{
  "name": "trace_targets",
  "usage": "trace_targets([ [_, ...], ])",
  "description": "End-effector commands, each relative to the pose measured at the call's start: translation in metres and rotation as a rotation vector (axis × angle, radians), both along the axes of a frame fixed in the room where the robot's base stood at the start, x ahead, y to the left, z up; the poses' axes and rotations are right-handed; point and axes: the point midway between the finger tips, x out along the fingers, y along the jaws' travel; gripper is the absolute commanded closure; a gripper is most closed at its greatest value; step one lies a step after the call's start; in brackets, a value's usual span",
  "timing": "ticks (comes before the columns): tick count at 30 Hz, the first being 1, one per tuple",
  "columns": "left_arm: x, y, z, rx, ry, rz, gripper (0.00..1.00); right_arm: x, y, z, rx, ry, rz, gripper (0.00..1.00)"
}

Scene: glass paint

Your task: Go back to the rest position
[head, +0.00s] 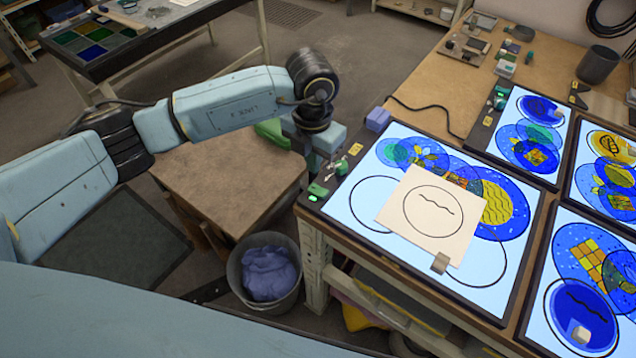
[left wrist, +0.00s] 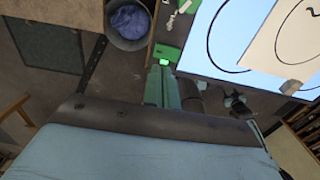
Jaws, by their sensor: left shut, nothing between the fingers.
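My left arm reaches in from the left in the head view. Its left gripper (head: 317,165) points down beside the near left corner of the work table, mostly hidden behind the wrist and hard to make out. In the left wrist view the left gripper (left wrist: 162,72) is shut and empty, its tips near the green box with a lit lamp (left wrist: 167,53) on the table edge. My right gripper is in neither view.
A lit glass panel (head: 365,160) with a cream sheet (head: 430,212) lies on the work table (head: 440,85). More painted panels (head: 530,130) lie to the right. A bin with blue cloth (head: 265,270) and a low brown table (head: 235,175) stand below the arm.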

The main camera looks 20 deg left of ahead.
Motion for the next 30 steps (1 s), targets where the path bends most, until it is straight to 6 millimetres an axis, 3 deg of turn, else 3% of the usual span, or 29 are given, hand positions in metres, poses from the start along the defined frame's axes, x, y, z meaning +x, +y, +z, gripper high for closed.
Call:
trace_targets([
  [3,0.0,0.0,0.009,0.0,0.0,0.0,1.0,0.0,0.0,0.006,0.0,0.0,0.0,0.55],
  [20,-0.002,-0.005,0.006,-0.02,0.004,-0.005,1.0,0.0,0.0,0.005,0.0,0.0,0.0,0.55],
  [23,-0.012,-0.029,0.002,-0.127,0.019,-0.03,1.0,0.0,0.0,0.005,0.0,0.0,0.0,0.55],
  [26,-0.035,-0.08,0.003,-0.366,0.048,-0.068,1.0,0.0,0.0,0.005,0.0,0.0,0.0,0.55],
  [30,-0.072,-0.16,0.037,-0.826,0.089,-0.062,1.0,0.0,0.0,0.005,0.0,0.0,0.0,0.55],
])
